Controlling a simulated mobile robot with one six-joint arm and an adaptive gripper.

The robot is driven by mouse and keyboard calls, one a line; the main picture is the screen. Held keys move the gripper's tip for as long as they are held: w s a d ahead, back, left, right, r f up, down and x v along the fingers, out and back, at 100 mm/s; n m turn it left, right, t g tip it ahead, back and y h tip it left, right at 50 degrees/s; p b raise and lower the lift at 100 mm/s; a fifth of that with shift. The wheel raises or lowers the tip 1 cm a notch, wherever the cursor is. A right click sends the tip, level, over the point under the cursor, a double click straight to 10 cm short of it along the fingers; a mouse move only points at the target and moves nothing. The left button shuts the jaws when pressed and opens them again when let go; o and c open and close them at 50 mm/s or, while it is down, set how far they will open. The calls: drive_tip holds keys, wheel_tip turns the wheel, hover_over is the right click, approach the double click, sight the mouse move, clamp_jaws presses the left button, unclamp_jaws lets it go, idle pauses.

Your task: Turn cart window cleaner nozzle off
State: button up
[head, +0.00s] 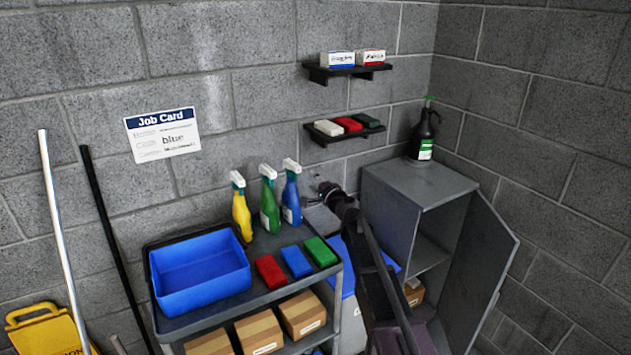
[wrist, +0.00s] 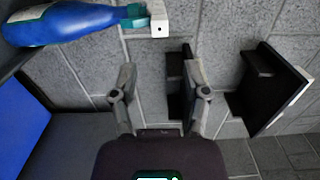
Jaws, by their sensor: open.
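Three spray bottles stand upright at the back of the cart top (head: 234,307): a yellow one (head: 241,214), a green one (head: 269,207) and a blue one (head: 291,201), each with a white nozzle head. Their labels are too small to read, so I cannot tell which is window cleaner. My gripper (head: 323,188) is right of the blue bottle, apart from it. In the wrist view, my gripper (wrist: 165,82) is open and empty. The blue bottle (wrist: 75,22) lies sideways at top left there, its white nozzle (wrist: 159,18) above the fingers, not between them.
A blue bin (head: 200,291) and red, blue and green sponges lie on the cart. Cartons sit below. A grey cabinet (head: 391,196) with an open door (head: 484,270) stands right, a dark spray bottle (head: 423,136) on top. Wall shelves (head: 345,134) hang behind. A job card (head: 162,134) reads "blue".

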sight(299, 170)
drive_tip(key=shift+w+a, duration=0.1)
drive_tip(key=shift+w, duration=0.05)
drive_tip(key=shift+x, duration=4.45)
drive_tip(key=shift+a, duration=0.1)
drive_tip(key=c, duration=0.6)
